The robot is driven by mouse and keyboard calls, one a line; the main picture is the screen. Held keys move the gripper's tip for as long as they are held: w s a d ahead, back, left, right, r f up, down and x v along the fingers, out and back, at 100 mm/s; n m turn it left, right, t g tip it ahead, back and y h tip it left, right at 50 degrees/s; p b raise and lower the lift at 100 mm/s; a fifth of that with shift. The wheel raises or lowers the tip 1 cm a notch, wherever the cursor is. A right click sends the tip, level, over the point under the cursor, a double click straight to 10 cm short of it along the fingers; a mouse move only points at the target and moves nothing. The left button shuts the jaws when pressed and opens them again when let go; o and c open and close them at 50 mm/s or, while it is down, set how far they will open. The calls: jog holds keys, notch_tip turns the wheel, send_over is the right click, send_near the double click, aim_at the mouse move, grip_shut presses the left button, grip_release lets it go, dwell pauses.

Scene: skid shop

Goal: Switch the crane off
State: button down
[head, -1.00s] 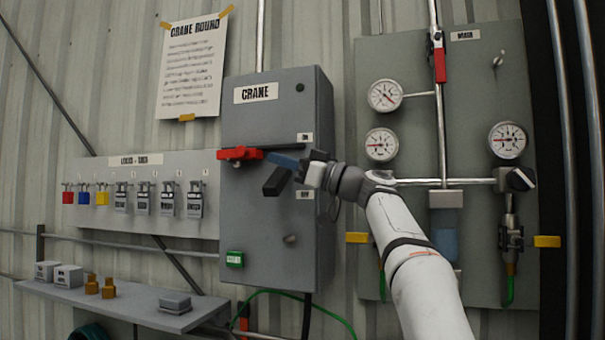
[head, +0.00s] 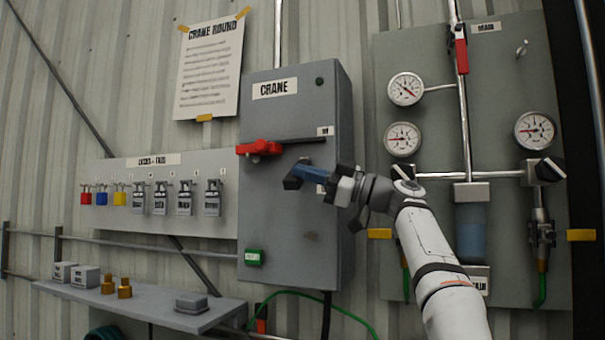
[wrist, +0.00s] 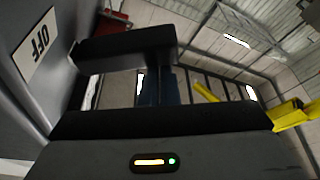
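The grey crane box (head: 285,230) carries a CRANE label. Its red handle (head: 259,148) sticks out at the upper left, with a dark line running right toward the upper label (head: 325,131). A lower label (head: 321,189) is partly covered by my gripper (head: 297,176). My gripper, with dark and blue finger parts, is below and right of the red handle, apart from it. In the wrist view the OFF label (wrist: 38,45) is at the upper left beside the dark fingertip. Nothing is seen held. Finger spacing is unclear.
A green tag (head: 253,257) is low on the box. A lock board (head: 225,165) with padlocks hangs left, above a shelf (head: 150,305) holding small blocks. A gauge panel (head: 390,270) with pipes and valves stands close on the right, behind my arm.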

jog(key=shift+w+f, duration=0.2)
jog(key=shift+f, duration=0.05)
notch_tip(320, 180, up, 4)
jog(key=s+p, duration=0.2)
jog(key=p, duration=0.1)
jog(key=b+v, duration=0.3)
jog(key=v, duration=0.6)
jog(key=shift+d+f+b, duration=0.15)
jog(key=shift+d+b, duration=0.1)
jog(key=shift+b, duration=0.05)
jog(key=shift+s, duration=0.1)
